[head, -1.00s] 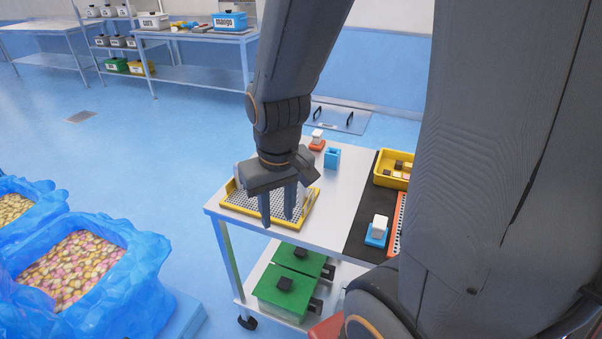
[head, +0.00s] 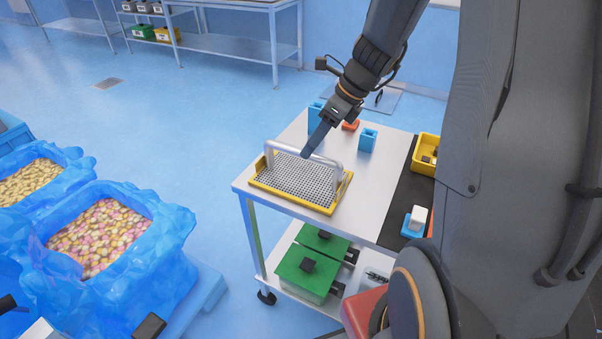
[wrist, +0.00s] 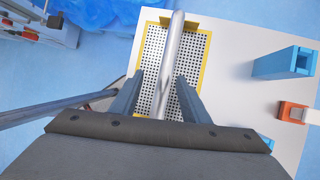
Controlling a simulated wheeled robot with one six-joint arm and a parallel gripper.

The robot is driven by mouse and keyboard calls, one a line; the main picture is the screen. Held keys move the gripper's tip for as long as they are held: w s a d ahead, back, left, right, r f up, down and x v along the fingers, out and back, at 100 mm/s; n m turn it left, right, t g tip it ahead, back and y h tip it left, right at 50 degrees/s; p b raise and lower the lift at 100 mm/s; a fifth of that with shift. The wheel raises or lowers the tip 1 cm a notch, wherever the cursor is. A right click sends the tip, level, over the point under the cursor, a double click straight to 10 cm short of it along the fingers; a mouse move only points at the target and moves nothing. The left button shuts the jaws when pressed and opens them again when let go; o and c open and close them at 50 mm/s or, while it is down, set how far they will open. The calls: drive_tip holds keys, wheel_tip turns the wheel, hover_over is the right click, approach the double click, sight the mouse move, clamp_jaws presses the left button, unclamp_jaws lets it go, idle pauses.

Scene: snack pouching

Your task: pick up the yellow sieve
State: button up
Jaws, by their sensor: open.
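The yellow sieve (head: 323,207) lies on the left end of the white cart top. It has a yellow frame, a perforated grey sheet and a light grey bar handle (head: 284,148) arching over it. In the wrist view the sieve (wrist: 207,75) shows under my gripper, with its handle (wrist: 174,50) running lengthwise between the fingers. My gripper (wrist: 166,85) is open, one finger on each side of the handle, with gaps showing. In the head view my gripper (head: 317,138) is at the handle's far side; one finger hides part of the handle.
Blue holders (head: 367,140) and an orange item (head: 351,126) stand behind the sieve on the cart. A yellow bin (head: 427,148) and a blue block with a white top (head: 415,221) are at the right. Green-lidded boxes (head: 309,270) sit on the lower shelf. Large blue bags (head: 125,268) stand left.

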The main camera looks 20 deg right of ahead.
sight(294, 176)
drive_tip(key=shift+w+a+f+m+y+b, duration=0.45)
drive_tip(key=shift+w+f+m, duration=0.25)
drive_tip(key=shift+f+m, duration=0.2)
drive_tip(key=shift+a+f, duration=0.15)
drive_tip(key=shift+a, duration=0.05)
drive_tip(key=shift+w+d+p+x, duration=0.1)
drive_tip(key=shift+p+x, duration=0.15)
drive_tip(key=shift+x, duration=0.95)
drive_tip(key=shift+w+d+p+x, duration=0.1)
drive_tip(key=shift+p+x, duration=0.15)
drive_tip(key=shift+x, duration=1)
drive_tip(key=shift+w+d+p+x, duration=0.15)
drive_tip(key=shift+p+x, duration=0.1)
drive_tip(key=shift+x, duration=0.95)
drive_tip(key=shift+f, duration=0.1)
drive_tip(key=shift+c, duration=0.4)
clamp_jaws()
